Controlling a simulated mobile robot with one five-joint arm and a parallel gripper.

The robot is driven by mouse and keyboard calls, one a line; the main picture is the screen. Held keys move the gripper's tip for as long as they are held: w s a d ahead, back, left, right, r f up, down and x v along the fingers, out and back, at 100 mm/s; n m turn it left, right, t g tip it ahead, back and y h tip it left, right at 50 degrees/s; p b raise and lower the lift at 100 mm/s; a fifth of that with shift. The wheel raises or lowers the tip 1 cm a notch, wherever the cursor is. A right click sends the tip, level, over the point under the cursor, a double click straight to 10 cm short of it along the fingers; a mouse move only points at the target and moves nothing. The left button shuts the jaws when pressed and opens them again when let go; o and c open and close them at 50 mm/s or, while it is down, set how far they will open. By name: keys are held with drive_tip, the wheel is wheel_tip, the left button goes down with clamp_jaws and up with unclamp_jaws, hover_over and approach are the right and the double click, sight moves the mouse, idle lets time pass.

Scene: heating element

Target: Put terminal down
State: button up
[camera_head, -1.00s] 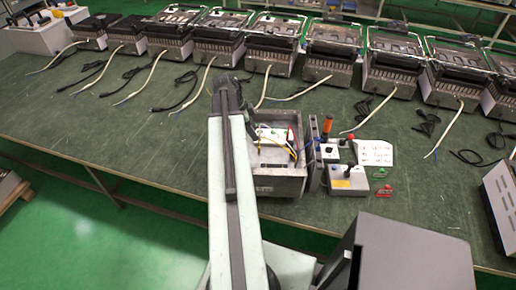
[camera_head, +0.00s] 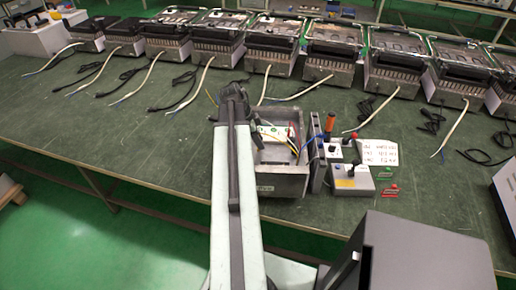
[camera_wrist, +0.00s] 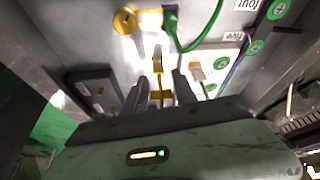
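The open metal housing of the heating element (camera_head: 281,186) stands on the green workbench, with a white terminal block (camera_head: 272,133) and wires inside. My gripper (camera_head: 234,96) is at its left edge, pointing away from me. In the wrist view, two dark fingers of my gripper (camera_wrist: 173,88) point at the housing's inner wall, with a small gap between them. A yellow piece (camera_wrist: 160,95) shows at the fingers; I cannot tell whether they grip it. Labels "four" and "five", green screws and a green plug (camera_wrist: 171,22) show beyond. Which piece is the terminal is unclear.
Several similar heaters with cables line the back of the bench. The bench at left front is clear.

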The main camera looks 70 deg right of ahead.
clamp_jaws()
wheel_tip(320, 180, up, 10)
drive_tip(key=p, duration=1)
drive_tip(key=shift+r, duration=0.15)
